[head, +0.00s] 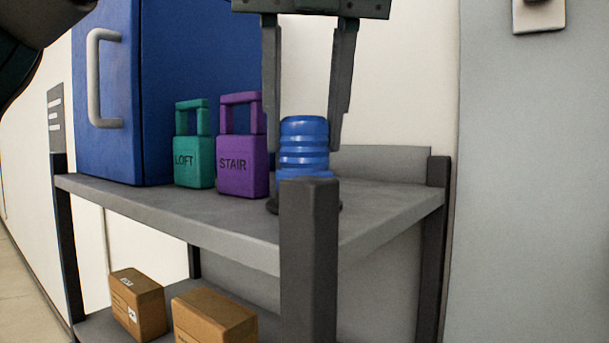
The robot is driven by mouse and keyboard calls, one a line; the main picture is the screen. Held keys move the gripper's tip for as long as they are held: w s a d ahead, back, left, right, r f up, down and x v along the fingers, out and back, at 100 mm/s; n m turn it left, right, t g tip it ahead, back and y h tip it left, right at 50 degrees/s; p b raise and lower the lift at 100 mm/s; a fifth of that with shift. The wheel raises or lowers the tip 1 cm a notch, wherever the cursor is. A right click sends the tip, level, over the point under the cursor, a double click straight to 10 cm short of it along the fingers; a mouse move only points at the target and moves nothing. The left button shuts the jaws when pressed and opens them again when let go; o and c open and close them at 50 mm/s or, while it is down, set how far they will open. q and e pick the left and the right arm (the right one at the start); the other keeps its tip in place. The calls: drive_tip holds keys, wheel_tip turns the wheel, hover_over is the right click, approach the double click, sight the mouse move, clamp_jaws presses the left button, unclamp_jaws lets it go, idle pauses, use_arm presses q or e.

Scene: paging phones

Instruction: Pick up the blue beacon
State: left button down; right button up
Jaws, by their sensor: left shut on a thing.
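The blue beacon (304,142) is a ribbed blue cylinder standing upright at the front right corner of the grey shelf. The shelf's corner post hides its lower part. My left gripper (304,146) comes down from above, with one finger on each side of the beacon, and is shut on it. A dark base edge shows beside the post at the shelf surface. I cannot tell whether the beacon is clear of the shelf. My right gripper is not in view.
A purple STAIR block (242,165) and a teal LOFT block (193,160), both with handles, stand left of the beacon. A blue cabinet (105,150) is behind them. The grey shelf (370,205) is bare to the right. Cardboard boxes (139,303) sit below.

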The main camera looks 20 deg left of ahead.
use_arm(q)
drive_tip(key=shift+r, duration=0.15)
drive_tip(key=shift+r, duration=0.4)
wheel_tip(320, 180, up, 3)
drive_tip(key=shift+r, duration=0.1)
drive_tip(key=s+d+r+p, duration=0.2)
drive_tip(key=s+d+r, duration=0.2)
drive_tip(key=d, duration=0.7)
drive_tip(key=shift+s+r, duration=0.15)
drive_tip(key=shift+r, duration=1.25)
drive_tip(key=shift+a, duration=0.1)
